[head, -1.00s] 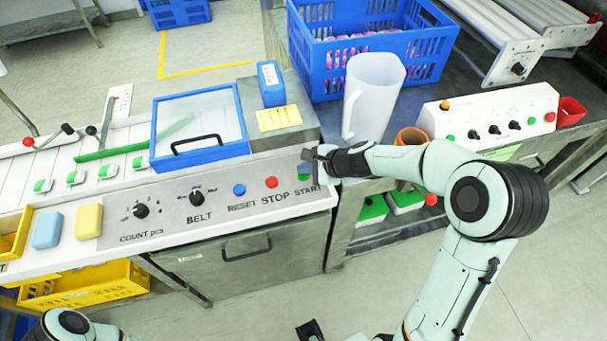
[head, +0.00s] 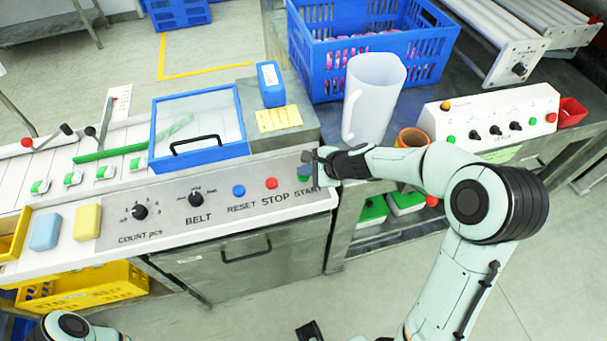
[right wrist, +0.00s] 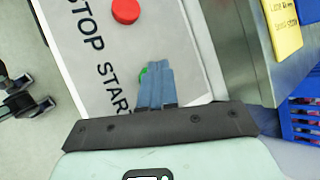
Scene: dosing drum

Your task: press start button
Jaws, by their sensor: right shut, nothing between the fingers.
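The start button, a small green round one, shows at the right end of the control panel (head: 165,222), beside the START label. In the right wrist view the button (right wrist: 144,73) is mostly hidden behind my fingers. My right gripper (head: 314,158) is shut and empty, with its tips over the button. The right wrist view shows its two blue-grey fingers (right wrist: 156,82) side by side. I cannot tell whether the tips touch the button. My left gripper (right wrist: 36,92) shows dark fingers apart, away from the panel; part of it shows at the head view's bottom edge.
A red STOP button (head: 271,183) and a blue RESET button (head: 239,190) sit left of START. A clear jug (head: 374,95), an orange-brown cup (head: 411,138) and a blue crate (head: 430,55) stand behind and right of the gripper. A yellow note (head: 278,118) lies behind the panel.

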